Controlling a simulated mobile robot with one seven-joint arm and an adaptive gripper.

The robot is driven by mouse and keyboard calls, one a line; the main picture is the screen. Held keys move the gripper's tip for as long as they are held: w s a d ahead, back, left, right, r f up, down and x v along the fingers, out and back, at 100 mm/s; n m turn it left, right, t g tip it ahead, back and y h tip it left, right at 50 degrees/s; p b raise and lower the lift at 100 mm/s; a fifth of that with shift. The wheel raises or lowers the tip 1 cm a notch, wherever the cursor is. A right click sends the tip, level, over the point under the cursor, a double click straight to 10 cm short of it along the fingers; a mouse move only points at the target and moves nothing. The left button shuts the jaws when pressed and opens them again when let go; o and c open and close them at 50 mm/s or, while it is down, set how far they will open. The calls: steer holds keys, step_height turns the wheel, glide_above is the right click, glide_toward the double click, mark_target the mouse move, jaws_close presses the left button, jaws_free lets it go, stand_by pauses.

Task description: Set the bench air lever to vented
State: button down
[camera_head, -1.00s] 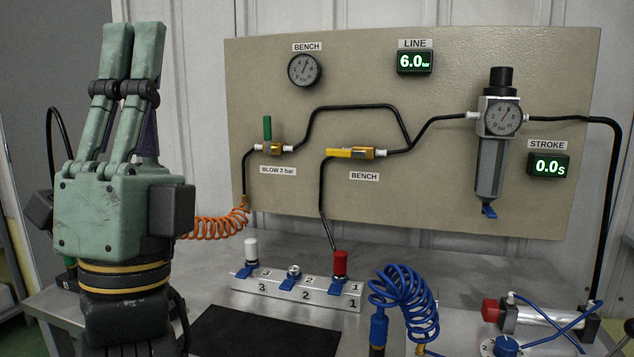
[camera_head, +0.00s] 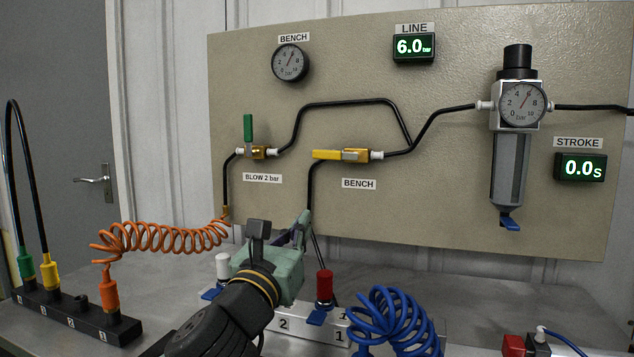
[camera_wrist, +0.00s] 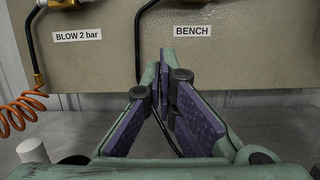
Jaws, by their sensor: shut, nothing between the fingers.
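The bench air lever (camera_head: 328,154) is a yellow handle on a brass valve on the beige panel, above the lower BENCH label (camera_head: 359,184). It lies level, pointing left from the valve body.
A green lever (camera_head: 248,129) stands upright on the BLOW 2 bar valve to the left. An orange coiled hose (camera_head: 165,238) hangs left of my gripper. The manifold's red-capped fitting (camera_head: 325,284) and a blue coiled hose (camera_head: 385,318) stand to its right.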

mark_target(327, 155)
steer(key=shift+r, duration=0.1)
steer(key=w+d+r+p, duration=0.1)
steer(key=w+r, duration=0.1)
steer(key=w, duration=0.1)
steer(key=w+d+r+p, duration=0.1)
steer(key=w+r, duration=0.1)
steer(key=w, duration=0.1)
steer(key=w+d+r+p, duration=0.1)
steer(key=w+r, duration=0.1)
steer(key=w, duration=0.1)
steer(key=shift+d+r+p, duration=0.1)
steer(key=shift+r+p, duration=0.1)
steer(key=shift+p, duration=0.15)
steer(key=shift+r, duration=0.1)
steer(key=shift+r+m+p, duration=0.15)
steer(key=shift+m+p, duration=0.15)
steer(key=shift+m, duration=0.1)
